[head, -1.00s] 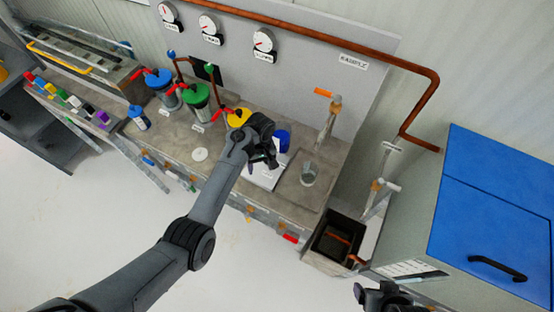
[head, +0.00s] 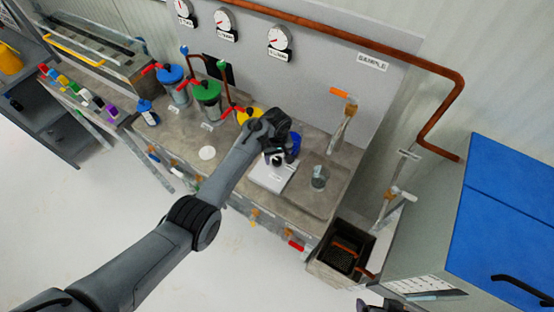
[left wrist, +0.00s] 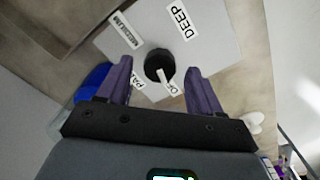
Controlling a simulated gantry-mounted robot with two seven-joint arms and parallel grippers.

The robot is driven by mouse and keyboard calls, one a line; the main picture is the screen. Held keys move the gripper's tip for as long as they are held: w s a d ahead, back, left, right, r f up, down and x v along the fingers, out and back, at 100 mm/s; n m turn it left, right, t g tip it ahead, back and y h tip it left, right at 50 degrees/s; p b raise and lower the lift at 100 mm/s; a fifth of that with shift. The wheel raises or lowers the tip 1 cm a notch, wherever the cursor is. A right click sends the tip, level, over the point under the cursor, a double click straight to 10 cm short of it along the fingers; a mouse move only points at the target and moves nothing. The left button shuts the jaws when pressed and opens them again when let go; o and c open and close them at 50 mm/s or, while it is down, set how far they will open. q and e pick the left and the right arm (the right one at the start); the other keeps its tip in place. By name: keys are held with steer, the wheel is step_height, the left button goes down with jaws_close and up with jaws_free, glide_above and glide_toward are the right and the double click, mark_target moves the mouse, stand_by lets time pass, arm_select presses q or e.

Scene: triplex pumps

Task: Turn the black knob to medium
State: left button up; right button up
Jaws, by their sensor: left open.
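The black knob (left wrist: 158,65) sits on a white panel (left wrist: 208,55) in the left wrist view. Its white pointer is at the lower side, by the label that seems to read OFF (left wrist: 170,87). The MEDIUM label (left wrist: 127,30) is at the upper left, DEEP (left wrist: 180,22) at the upper right, and a partly hidden label that starts with PA (left wrist: 138,86) at the lower left. My left gripper (left wrist: 158,70) is open, with its fingers either side of the knob; contact does not show. In the head view the white box (head: 268,178) is partly under my left gripper (head: 277,157).
A clear beaker (head: 320,177) stands right of the box, and a blue container (head: 293,143) is close behind the gripper. Canisters with blue (head: 171,74), green (head: 207,90) and yellow (head: 247,115) lids stand to the left. A blue-lidded cabinet (head: 500,220) is at right.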

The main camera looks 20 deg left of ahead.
arm_select(q)
steer(key=shift+f, duration=0.7)
steer(key=c, duration=1.1)
steer(key=shift+o, duration=0.2)
